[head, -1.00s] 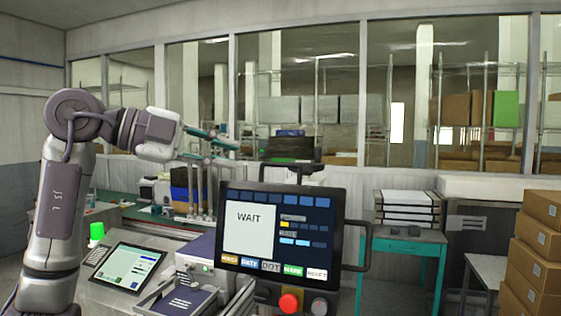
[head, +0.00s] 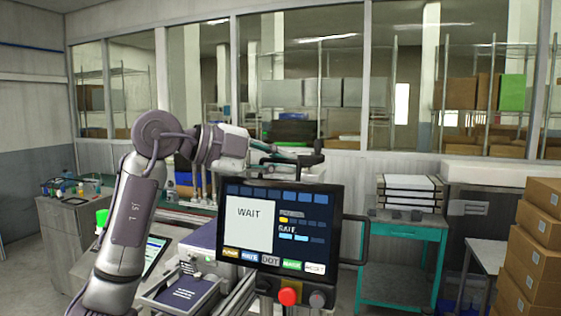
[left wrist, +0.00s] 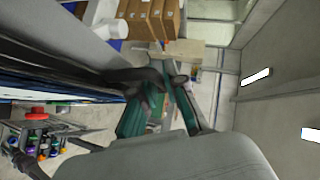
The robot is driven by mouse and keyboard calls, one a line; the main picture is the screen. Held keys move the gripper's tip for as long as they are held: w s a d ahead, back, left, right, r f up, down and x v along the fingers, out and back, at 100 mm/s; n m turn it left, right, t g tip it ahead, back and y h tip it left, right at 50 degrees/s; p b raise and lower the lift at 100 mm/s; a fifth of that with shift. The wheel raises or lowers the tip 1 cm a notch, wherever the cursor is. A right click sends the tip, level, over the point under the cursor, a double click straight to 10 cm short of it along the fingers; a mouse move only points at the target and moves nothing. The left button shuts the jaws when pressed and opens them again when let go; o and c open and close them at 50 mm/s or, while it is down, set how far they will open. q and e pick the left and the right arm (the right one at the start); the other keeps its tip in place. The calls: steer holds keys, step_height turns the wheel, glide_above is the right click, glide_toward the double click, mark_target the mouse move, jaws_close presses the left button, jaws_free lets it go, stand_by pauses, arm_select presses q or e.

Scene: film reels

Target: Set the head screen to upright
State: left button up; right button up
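The head screen (head: 279,226) is a dark-framed panel reading WAIT, its face toward me. Its exact tilt is hard to judge. A dark handle (head: 292,162) stands on its top edge. My left gripper (head: 308,152) is at this handle, coming from the left, partly overlapping it in the head view. In the left wrist view its teal fingers (left wrist: 168,85) are apart, with the dark handle (left wrist: 140,78) by the fingertips. I cannot tell whether they touch it. The screen shows nearly edge-on at the left there (left wrist: 60,78). My right gripper is not in view.
A red button (head: 288,296) sits below the screen, and a side handle (head: 362,240) juts out right. A smaller tilted tablet (head: 153,254) is partly behind my left arm. A teal table (head: 402,232) and stacked cartons (head: 535,245) stand right. Floor shows between them.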

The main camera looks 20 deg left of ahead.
arm_select(q)
jaws_close()
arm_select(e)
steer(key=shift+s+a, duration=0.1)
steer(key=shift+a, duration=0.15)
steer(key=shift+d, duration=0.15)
